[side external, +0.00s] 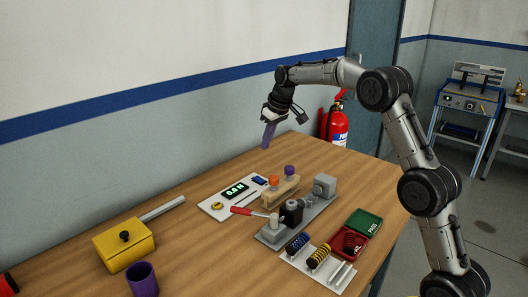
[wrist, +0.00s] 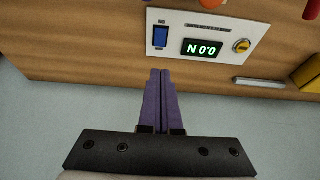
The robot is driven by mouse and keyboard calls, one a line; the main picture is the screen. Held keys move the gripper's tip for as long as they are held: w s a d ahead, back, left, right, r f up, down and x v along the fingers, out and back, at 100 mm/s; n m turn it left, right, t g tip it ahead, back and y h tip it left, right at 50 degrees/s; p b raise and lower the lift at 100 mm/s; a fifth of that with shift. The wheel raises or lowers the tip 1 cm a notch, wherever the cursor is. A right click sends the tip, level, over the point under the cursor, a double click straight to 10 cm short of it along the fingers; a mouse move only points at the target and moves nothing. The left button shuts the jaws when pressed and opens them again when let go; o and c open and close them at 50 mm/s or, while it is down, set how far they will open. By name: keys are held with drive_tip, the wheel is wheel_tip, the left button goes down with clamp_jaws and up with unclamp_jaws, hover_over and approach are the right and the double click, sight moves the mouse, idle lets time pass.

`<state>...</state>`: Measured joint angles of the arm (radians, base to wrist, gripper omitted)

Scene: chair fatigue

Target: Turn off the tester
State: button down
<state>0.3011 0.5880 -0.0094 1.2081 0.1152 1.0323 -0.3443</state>
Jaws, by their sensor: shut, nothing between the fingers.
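In the wrist view the panel (wrist: 218,22) is upside down, with the blue switch (wrist: 160,37), display (wrist: 203,48) and yellow knob (wrist: 242,46). My gripper (side external: 265,147) is shut and empty, held above the table's back edge, apart from the panel. In the wrist view its purple fingertips (wrist: 160,72) appear just below the blue switch.
A grey rig with a red lever (side external: 246,211) stands beside the panel, near a wooden block (side external: 278,193) with orange and purple knobs. Springs, a green tray (side external: 364,223) and a red tray are in front. A yellow box (side external: 124,247) and purple cup (side external: 143,280) are left.

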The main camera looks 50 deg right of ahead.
sight(260, 180)
drive_tip(key=x, duration=1.1)
drive_tip(key=shift+s+f, duration=0.25)
drive_tip(key=shift+f, duration=0.1)
drive_tip(key=shift+w+f, duration=0.1)
drive_tip(key=shift+f, duration=0.35)
drive_tip(key=shift+w+f, duration=0.1)
drive_tip(key=shift+f, duration=0.2)
drive_tip(key=shift+s+f, duration=0.1)
drive_tip(key=shift+s, duration=0.8)
